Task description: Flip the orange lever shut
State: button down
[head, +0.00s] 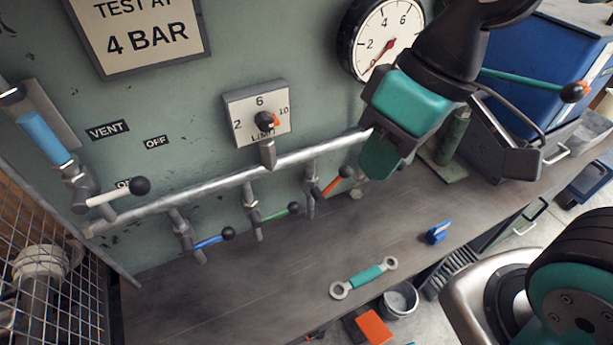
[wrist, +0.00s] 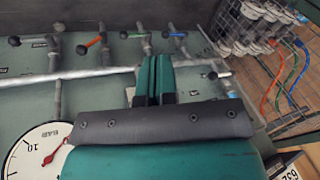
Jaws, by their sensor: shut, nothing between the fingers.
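My gripper (head: 379,165) is just right of the knob in the head view, with a visible gap in the picture. Its teal fingers (wrist: 153,65) are together and empty in the wrist view. The depth between fingers and lever is hard to tell.
Green (head: 280,213) and blue (head: 212,241) levers hang left of the orange one. A white lever (head: 103,198) is further left. A gauge (head: 384,40) and limit dial (head: 258,112) are on the panel above. A spanner (head: 364,277) and a blue item (head: 438,232) lie on the bench.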

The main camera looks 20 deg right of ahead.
jog(key=w+f+m+h+b, duration=0.1)
jog(key=w+f+h, duration=0.2)
jog(key=w+f, duration=0.5)
jog(key=m+t+h, duration=0.1)
jog(key=t+h, duration=0.1)
jog(key=h, duration=0.1)
send_over(337, 181)
jog(key=s+a, duration=0.1)
jog(key=a, duration=0.1)
notch_tip(337, 181, down, 16)
jog(key=f, duration=0.1)
jog(key=shift+w+d, duration=0.15)
jog(key=shift+d, duration=0.55)
jog(key=shift+a, duration=0.1)
